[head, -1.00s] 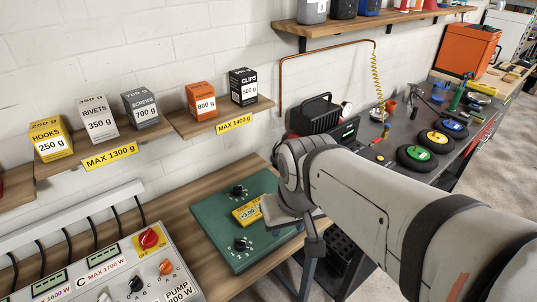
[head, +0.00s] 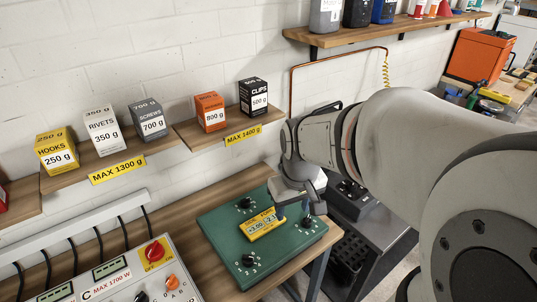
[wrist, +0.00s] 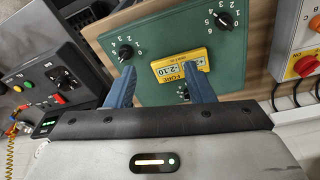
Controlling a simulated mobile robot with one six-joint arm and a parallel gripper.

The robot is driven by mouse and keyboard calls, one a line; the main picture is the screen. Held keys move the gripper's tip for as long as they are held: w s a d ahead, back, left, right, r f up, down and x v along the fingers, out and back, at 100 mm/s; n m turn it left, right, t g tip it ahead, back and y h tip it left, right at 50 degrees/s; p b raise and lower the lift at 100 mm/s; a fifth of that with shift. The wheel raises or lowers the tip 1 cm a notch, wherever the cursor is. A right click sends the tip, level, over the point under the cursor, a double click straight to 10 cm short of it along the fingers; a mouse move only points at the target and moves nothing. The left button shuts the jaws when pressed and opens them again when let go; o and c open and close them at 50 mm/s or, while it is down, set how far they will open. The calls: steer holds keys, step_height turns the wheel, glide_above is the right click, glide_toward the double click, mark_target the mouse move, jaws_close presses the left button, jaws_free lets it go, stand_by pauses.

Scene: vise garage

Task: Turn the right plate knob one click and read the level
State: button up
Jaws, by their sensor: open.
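A green plate (head: 225,240) lies on the wooden bench with a yellow level display (head: 262,224) in its middle. In the head view the display appears to read +2.00 and -2.10; the wrist view shows FORE -2.10 on the display (wrist: 181,68). The right plate knob (head: 307,222) is black, close to my fingertips; it also shows in the wrist view (wrist: 126,52), just beyond the left fingertip. The back knob (head: 246,203) and front knob (head: 248,260) are clear. My gripper (wrist: 159,63) is open and empty above the plate, its right finger overlapping the display.
A grey control panel (head: 128,272) with a red knob is at the lower left. Boxes stand on wall shelves marked MAX 1300 g (head: 117,170) and MAX 1400 g (head: 243,136). A dark cart or bench stands right of the plate. An orange cabinet (head: 478,54) is farther right.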

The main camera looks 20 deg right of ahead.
steer(key=n+g+p, duration=0.1)
steer(key=g+p, duration=0.1)
glide_above(307, 218)
step_height(307, 218, down, 6)
steer(key=shift+s+a+r, duration=0.15)
steer(key=shift+d+f, duration=0.2)
steer(key=shift+f, duration=0.1)
step_height(307, 218, down, 8)
steer(key=shift+r+p, duration=0.15)
steer(key=shift+p, duration=0.25)
steer(key=c, duration=1)
